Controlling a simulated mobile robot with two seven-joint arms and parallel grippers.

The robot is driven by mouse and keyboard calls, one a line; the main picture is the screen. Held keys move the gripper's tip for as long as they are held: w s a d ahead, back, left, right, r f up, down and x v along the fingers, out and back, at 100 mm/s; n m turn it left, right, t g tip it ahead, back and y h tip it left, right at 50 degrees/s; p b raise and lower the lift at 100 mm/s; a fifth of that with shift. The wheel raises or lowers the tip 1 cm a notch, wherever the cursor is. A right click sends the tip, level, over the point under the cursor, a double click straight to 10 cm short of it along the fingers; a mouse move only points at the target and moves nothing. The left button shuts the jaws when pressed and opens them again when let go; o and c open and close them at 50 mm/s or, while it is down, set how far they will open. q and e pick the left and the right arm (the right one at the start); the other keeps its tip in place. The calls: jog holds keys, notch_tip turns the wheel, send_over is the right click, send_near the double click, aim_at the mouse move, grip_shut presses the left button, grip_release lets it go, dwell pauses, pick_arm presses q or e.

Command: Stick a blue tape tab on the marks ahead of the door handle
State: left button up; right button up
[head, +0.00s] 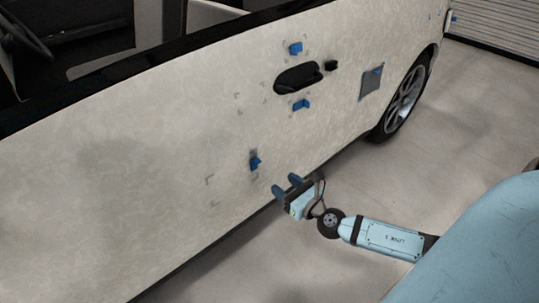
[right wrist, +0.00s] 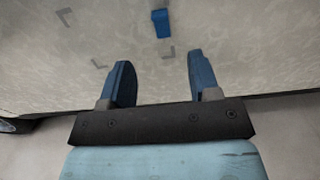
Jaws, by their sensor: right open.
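The black door handle (head: 297,78) is set in the pale, mottled door panel (head: 130,170). Faint grey corner marks (head: 239,97) lie to its left, on the steering-wheel side, with no blue tab on them. A blue tape tab (head: 295,48) is above the handle and another tab (head: 301,105) below it. A lower tab (head: 255,163) sits on the panel near my right gripper (head: 286,186). In the right wrist view, a blue tab (right wrist: 161,23) lies beyond my open fingers (right wrist: 160,75), with nothing between them. My left gripper is out of view.
The rear wheel (head: 404,102) is farther right. More corner marks (head: 210,180) are low on the panel. The floor (head: 470,110) beside the car is clear.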

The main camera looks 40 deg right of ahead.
aim_at(254, 160)
jog(key=shift+w+a, duration=0.15)
jog(key=shift+w, duration=1.8)
jog(key=shift+w+a, duration=0.2)
jog(key=shift+w, duration=1.75)
jog(key=shift+w+a, duration=0.15)
jog(key=shift+w, duration=1.8)
grip_shut()
jog(key=shift+s, duration=0.4)
jog(key=shift+s, duration=0.4)
